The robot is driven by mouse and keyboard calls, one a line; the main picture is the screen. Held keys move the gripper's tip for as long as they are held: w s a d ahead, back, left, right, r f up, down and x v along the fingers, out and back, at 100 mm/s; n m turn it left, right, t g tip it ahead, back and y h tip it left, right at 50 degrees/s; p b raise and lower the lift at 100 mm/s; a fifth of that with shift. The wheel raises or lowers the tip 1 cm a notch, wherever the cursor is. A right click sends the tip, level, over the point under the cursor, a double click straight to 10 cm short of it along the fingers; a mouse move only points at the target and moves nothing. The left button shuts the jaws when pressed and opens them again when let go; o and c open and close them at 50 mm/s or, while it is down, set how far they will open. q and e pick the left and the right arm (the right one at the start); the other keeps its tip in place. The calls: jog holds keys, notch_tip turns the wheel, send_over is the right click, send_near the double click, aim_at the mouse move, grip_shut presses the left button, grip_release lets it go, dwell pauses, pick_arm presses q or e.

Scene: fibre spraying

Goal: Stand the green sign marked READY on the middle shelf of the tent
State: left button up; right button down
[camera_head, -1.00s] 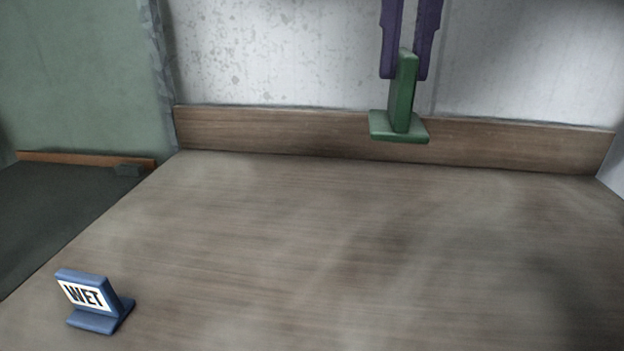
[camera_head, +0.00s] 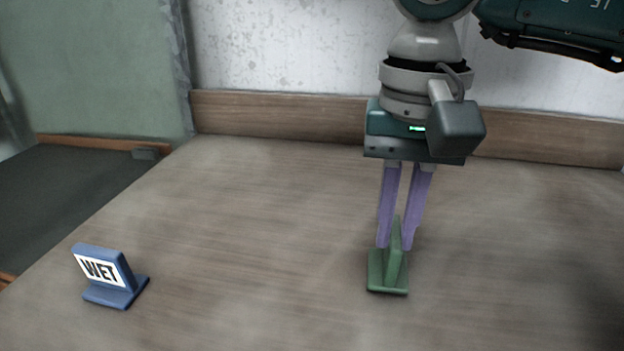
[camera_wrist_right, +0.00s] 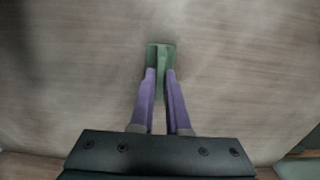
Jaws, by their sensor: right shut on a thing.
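The green sign (camera_head: 393,264) is upright in the head view, right of the middle, a thin plate on a flat base. Its marked face does not show, so I cannot read it. My right gripper (camera_head: 396,242) comes down from above with its purple fingers shut on the sign's plate. In the right wrist view the sign (camera_wrist_right: 161,55) is between the fingertips of my right gripper (camera_wrist_right: 160,75). I cannot tell whether the base touches the wooden surface. My left gripper is not in view. No tent or shelf can be made out.
A blue sign marked WET (camera_head: 108,275) stands on the wooden tabletop (camera_head: 250,230) at the left. A wooden backboard (camera_head: 290,107) runs along the back under a pale wall. The tabletop between the signs is clear. A dark surface (camera_head: 75,190) lies at the far left.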

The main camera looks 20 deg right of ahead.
jog(key=shift+f, duration=0.1)
jog(key=shift+f, duration=0.15)
jog(key=c, duration=0.9)
grip_release()
